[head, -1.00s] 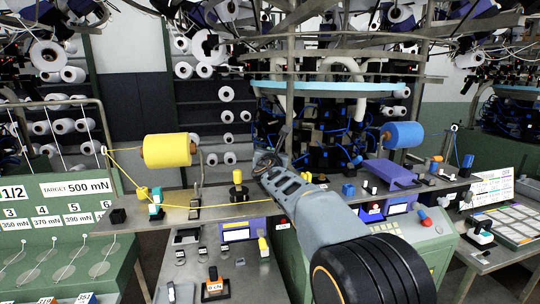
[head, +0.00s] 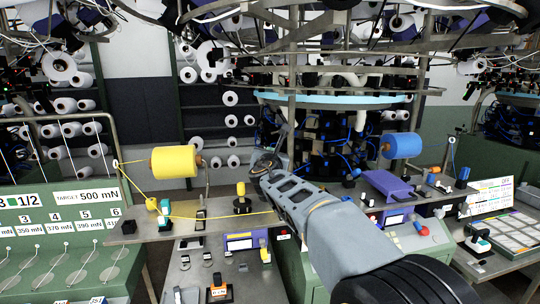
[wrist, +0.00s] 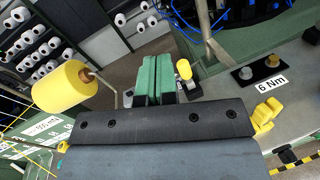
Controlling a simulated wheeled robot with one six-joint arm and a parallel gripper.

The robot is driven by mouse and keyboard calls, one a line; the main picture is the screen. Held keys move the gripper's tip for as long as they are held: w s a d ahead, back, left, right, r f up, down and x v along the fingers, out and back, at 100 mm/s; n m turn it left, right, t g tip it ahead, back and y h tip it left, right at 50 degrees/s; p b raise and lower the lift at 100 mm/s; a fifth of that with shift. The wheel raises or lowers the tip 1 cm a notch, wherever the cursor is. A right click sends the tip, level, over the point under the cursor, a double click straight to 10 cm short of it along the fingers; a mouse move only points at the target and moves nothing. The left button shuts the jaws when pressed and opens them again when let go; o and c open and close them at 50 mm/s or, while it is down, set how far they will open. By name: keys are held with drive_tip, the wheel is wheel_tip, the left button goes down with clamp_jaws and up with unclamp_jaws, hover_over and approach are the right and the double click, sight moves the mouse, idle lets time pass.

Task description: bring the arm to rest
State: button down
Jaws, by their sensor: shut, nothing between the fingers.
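My gripper (wrist: 153,74) shows in the wrist view with its two green fingers side by side and closed together, with nothing between them. In the head view my arm reaches from the lower right up to the middle, its far end over the back of the steel bench (head: 150,232); the fingers themselves are hard to make out there. A small yellow-topped post (wrist: 183,70) shows just right of the fingers in the wrist view, apart from them or behind; I cannot tell the distance.
A yellow yarn cone (head: 173,161) is at left, with yarn running along the bench. A blue cone (head: 402,146) and a purple block (head: 388,184) are to the right. The knitting machine's pale blue ring (head: 335,97) is behind. Green tension panel (head: 30,170) stands at far left.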

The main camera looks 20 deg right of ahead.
idle(0.3)
drive_tip(key=s+d+f+m+g+h, duration=0.1)
drive_tip(key=s+d+f+m+g, duration=0.35)
drive_tip(key=m, duration=0.45)
drive_tip(key=s+d+f+m+g+h, duration=0.1)
drive_tip(key=s+f+m+g, duration=0.2)
drive_tip(key=s+f+m, duration=0.35)
drive_tip(key=s+a+f+m+g+y, duration=0.2)
drive_tip(key=s+f+m, duration=0.4)
drive_tip(key=s, duration=0.4)
drive_tip(key=s+a+f+m+g+y, duration=0.3)
drive_tip(key=s+f+m, duration=0.3)
drive_tip(key=s+m, duration=0.3)
drive_tip(key=shift+s+a+f+y+b, duration=0.35)
drive_tip(key=shift+s+a+y+b, duration=0.1)
drive_tip(key=shift+s+a+y, duration=0.45)
